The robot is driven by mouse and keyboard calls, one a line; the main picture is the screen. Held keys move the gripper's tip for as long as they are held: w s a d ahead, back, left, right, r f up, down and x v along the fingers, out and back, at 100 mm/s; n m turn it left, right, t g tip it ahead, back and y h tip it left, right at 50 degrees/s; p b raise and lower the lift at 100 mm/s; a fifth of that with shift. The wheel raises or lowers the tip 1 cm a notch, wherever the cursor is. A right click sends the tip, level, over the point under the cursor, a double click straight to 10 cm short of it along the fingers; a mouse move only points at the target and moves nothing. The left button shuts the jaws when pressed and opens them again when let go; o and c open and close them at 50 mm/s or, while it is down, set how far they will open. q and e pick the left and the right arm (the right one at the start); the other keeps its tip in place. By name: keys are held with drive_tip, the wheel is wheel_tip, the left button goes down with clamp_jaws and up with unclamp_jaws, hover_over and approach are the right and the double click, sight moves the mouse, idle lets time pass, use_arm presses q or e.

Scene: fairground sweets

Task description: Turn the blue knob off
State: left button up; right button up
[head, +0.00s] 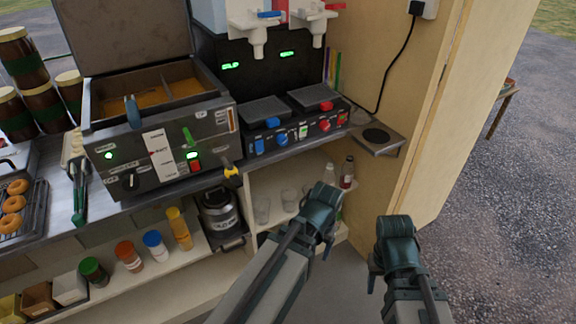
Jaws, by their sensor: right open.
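Two blue controls show on the front of the black twin-plate unit (290,145): a blue control at the left end (259,146) and a blue knob (282,139) to its right. Which way the knob points is too small to tell. A blue handle-like piece (272,122) sits above them at the plate edge. My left gripper (326,240) is below and in front of the counter, apart from the unit; its fingers are not clear. My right gripper (373,278) is farther right and lower, open, touching no control.
A fryer-like machine (160,155) with an open lid stands left of the unit. A small plate (376,138) with a cable is at the right, by the wooden wall (430,130). Shelves below hold bottles (347,172) and glasses.

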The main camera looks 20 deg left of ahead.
use_arm(q)
drive_tip(key=w+a+f+y+b, duration=0.1)
drive_tip(key=w+a+f+b, duration=0.2)
drive_tip(key=a+f+b, duration=0.3)
drive_tip(key=w+a+r+m+t+y, duration=0.2)
drive_tip(key=w+a+m+y, duration=0.2)
drive_tip(key=m+y, duration=0.1)
drive_tip(key=w+d+r+m+t+y, duration=0.1)
drive_tip(key=w+r+m+t+y, duration=0.2)
drive_tip(key=r+m, duration=0.3)
drive_tip(key=w+d+r+m+t+y, duration=0.1)
drive_tip(key=w+r+m+t+y, duration=0.3)
drive_tip(key=r, duration=0.8)
drive_tip(key=w+m+t, duration=0.1)
drive_tip(key=m, duration=0.1)
drive_tip(key=shift+w+d+m, duration=0.25)
drive_tip(key=shift+d+m, duration=0.1)
drive_tip(key=shift+m, duration=0.05)
use_arm(e)
wheel_tip(320, 180, down, 8)
use_arm(q)
drive_tip(key=shift+w+a, duration=0.1)
use_arm(e)
drive_tip(key=shift+a, duration=0.15)
